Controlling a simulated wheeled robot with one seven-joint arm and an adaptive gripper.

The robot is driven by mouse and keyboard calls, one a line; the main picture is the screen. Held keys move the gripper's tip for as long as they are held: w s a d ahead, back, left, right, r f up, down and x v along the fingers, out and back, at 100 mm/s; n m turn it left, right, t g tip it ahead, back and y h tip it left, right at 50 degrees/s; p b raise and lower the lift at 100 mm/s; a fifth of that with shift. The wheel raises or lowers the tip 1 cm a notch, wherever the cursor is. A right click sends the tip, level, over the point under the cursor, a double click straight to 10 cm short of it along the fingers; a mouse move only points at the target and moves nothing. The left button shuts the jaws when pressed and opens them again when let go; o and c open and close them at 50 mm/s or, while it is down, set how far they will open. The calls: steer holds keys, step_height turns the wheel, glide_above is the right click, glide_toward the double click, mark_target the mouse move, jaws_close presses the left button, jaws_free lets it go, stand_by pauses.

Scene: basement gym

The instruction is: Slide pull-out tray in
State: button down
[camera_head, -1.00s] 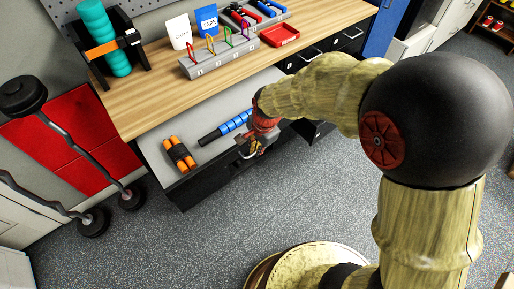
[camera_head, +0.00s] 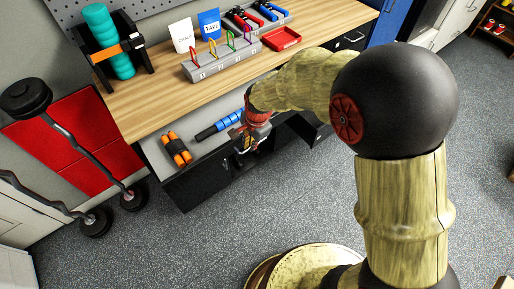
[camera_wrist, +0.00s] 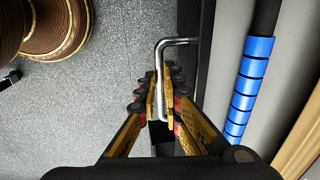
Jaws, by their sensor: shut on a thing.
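The pull-out tray (camera_head: 207,149) is a grey shelf with a dark front under the wooden workbench. It stands partly out from under the worktop. My gripper (camera_head: 240,158) is at the tray's front edge in the head view. In the wrist view, my gripper (camera_wrist: 163,92) is shut on the tray's silver bar handle (camera_wrist: 180,41). On the tray lie a blue segmented roller (camera_head: 219,128) and a pair of orange-and-black grips (camera_head: 177,150). The blue roller also shows along the right of the wrist view (camera_wrist: 249,85). My gripper and arm hide the tray's right part.
The workbench top (camera_head: 160,98) holds a slotted grey rack (camera_head: 222,58), a red tray (camera_head: 283,39) and a black stand with a teal roller (camera_head: 116,62). A curl bar with weights (camera_head: 80,135) leans at the left. The floor before the tray is clear.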

steer(key=p, duration=0.5)
glide_toward(223, 113)
steer(key=s+f, duration=0.1)
steer(key=f, duration=0.2)
steer(key=s+f, duration=0.1)
steer(key=f, duration=0.1)
steer(key=shift+s+a, duration=0.3)
steer(key=c, duration=2)
jaws_free()
steer(key=shift+o, duration=0.4)
step_height(223, 113, up, 12)
steer(key=s+d, duration=0.1)
steer(key=shift+s+f, duration=0.2)
steer(key=shift+s, duration=0.2)
steer(key=shift+d, duration=0.15)
steer(key=shift+c, duration=0.3)
